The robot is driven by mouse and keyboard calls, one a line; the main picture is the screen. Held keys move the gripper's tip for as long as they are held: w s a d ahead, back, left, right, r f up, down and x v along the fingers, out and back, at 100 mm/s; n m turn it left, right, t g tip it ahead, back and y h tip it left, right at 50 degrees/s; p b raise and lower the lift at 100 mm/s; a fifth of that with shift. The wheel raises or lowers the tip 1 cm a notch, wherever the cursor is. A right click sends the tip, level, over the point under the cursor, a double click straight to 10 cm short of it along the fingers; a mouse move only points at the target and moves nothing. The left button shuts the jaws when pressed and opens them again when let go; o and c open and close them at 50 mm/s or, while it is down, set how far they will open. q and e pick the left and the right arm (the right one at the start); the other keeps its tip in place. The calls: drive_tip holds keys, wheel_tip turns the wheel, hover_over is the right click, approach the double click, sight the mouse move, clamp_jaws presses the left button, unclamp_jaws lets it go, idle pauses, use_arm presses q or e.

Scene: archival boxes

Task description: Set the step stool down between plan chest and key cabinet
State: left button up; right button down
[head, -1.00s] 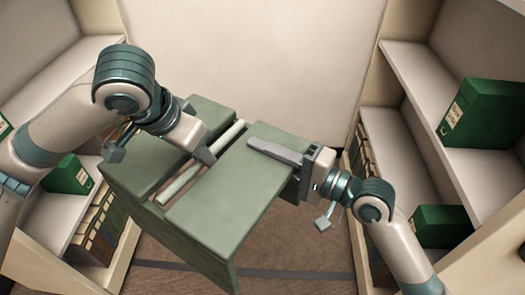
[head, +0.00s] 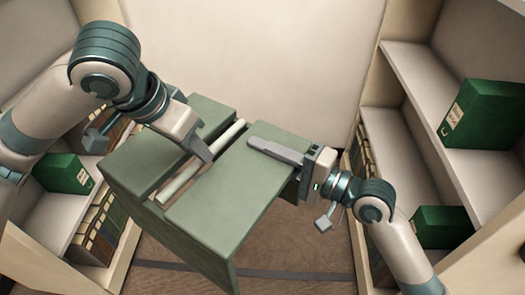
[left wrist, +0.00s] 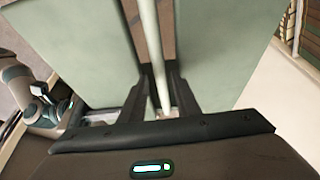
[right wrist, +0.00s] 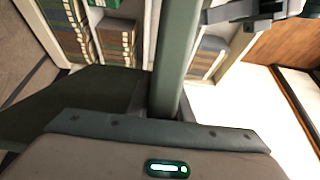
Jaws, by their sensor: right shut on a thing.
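The step stool (head: 225,190) is green, with two flat panels and a pale bar (head: 176,188) in the slot between them. It is held up, tilted, above the brown floor in the head view. My right gripper (head: 275,150) is shut on the stool's right-hand edge panel, which also shows between its fingers in the right wrist view (right wrist: 175,65). My left gripper (head: 206,150) is at the slot; in the left wrist view its fingers (left wrist: 161,75) stand apart on either side of the bar (left wrist: 152,30). I cannot tell which furniture is the plan chest or key cabinet.
Open shelving stands at left (head: 45,222) and right (head: 415,100), with green boxes (head: 490,115) and several book-like files (head: 95,235). A plain pale surface (head: 250,60) closes off the back. Bare brown floor (head: 300,240) shows below the stool.

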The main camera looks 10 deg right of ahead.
use_arm(q)
drive_tip(key=v, duration=0.8)
drive_tip(key=shift+r, duration=0.25)
drive_tip(key=shift+w, duration=0.1)
